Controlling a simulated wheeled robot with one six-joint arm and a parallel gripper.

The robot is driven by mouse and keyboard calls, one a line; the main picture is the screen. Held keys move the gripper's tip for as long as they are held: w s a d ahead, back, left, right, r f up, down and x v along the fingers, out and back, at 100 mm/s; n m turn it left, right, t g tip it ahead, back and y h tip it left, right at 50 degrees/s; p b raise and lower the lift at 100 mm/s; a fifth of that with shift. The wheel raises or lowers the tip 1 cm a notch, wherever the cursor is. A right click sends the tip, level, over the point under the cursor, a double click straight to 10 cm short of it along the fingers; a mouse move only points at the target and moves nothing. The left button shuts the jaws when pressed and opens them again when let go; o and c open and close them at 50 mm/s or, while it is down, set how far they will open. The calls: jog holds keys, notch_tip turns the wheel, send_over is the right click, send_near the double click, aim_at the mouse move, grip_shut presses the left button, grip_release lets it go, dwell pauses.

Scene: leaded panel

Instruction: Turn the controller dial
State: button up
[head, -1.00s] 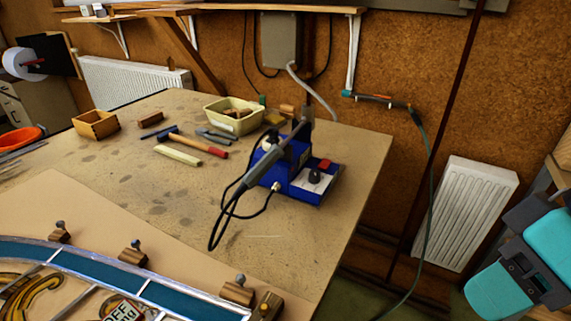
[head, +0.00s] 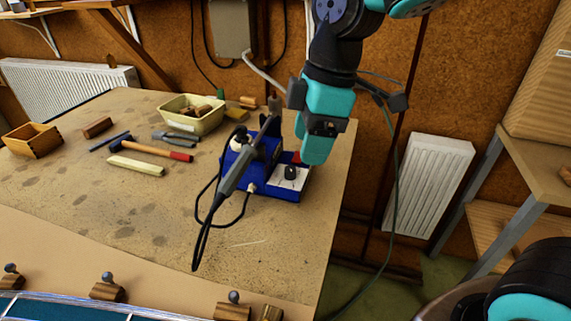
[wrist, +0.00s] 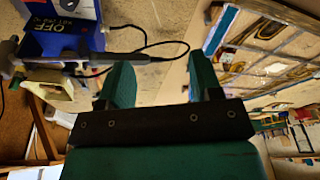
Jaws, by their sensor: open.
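The blue controller (head: 262,178) stands near the table's right edge. Its black dial (head: 291,172) sits upright on a white panel. My teal gripper (head: 316,160) points down close to the dial, just to its right in the head view, and covers the controller's right back part. No contact with the dial shows. In the wrist view my gripper (wrist: 161,78) has its two fingers apart with nothing between them. The controller (wrist: 60,42) is at the upper left there, outside the fingers, its lettering including "OFF".
A soldering iron (head: 236,172) with a looping black cable stands left of the dial. A cream tub (head: 190,118), a hammer (head: 150,149) and a wooden box (head: 32,140) lie further left. A leaded panel (head: 150,312) is at the front. Cables hang behind my arm.

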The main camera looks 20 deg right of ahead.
aim_at(290, 168)
jog(key=w+d+f+n+h+p, duration=0.1)
jog(key=w+n, duration=0.5)
jog(key=w, duration=0.3)
jog(key=w+d+f+n+h+p, duration=0.1)
jog(key=w+d+f+n, duration=0.1)
jog(key=w+n, duration=0.55)
jog(key=shift+m, duration=0.45)
jog(key=f+p, duration=0.1)
jog(key=f, duration=0.4)
jog(key=f+p, duration=0.1)
jog(key=f, duration=0.5)
jog(key=f+p, duration=0.1)
jog(key=f, duration=0.5)
jog(key=shift+w+a, duration=0.1)
jog(key=shift+w, duration=0.3)
jog(key=c, duration=0.9)
